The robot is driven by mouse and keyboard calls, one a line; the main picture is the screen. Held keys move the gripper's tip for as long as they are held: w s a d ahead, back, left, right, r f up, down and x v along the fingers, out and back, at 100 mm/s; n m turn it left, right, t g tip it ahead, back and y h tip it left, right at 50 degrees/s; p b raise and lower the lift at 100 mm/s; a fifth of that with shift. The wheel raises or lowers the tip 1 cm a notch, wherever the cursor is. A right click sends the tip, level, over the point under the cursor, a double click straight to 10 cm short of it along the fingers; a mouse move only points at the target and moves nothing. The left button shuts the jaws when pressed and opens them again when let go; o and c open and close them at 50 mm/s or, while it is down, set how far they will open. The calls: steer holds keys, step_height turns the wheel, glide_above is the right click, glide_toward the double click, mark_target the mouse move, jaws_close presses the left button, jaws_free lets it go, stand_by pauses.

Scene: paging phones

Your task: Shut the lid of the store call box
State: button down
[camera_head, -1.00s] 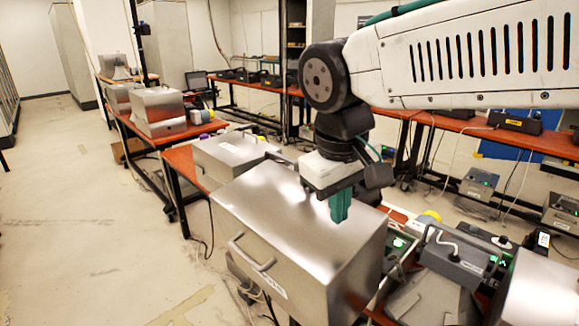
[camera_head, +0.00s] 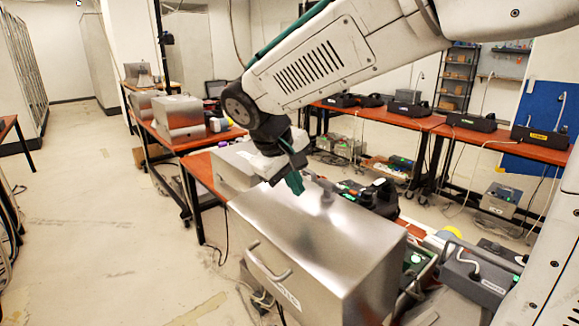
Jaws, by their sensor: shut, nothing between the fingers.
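A large silver metal box (camera_head: 330,238) stands on the orange-topped table in front of me, with a bar handle (camera_head: 268,262) and a white label (camera_head: 287,293) on its front. The label is too small to read surely, so I cannot tell if this is the store call box. Its lid looks down, but I cannot see whether it is fully seated. My gripper (camera_head: 296,186) has green fingers, shut and empty, tilted at the box's far top edge. I cannot tell whether they touch the metal.
Another silver box (camera_head: 232,166) stands just behind, and one more (camera_head: 181,117) on a farther table. Dark and grey phone units, including a grey one (camera_head: 474,277), crowd the right side. My arm crosses above. The floor at left is clear.

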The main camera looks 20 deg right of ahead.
mark_target(312, 204)
steer(key=shift+x, duration=1.1)
steer(key=shift+w+d+r, duration=0.15)
steer(key=shift+w+d, duration=0.05)
steer(key=shift+d, duration=0.4)
steer(key=shift+w+d+r, duration=0.15)
steer(key=shift+w+d, duration=0.05)
steer(key=shift+d, duration=0.45)
steer(key=shift+w+d+r, duration=0.1)
steer(key=shift+w+d, duration=0.1)
steer(key=shift+d, duration=0.45)
steer(key=shift+d, duration=0.15)
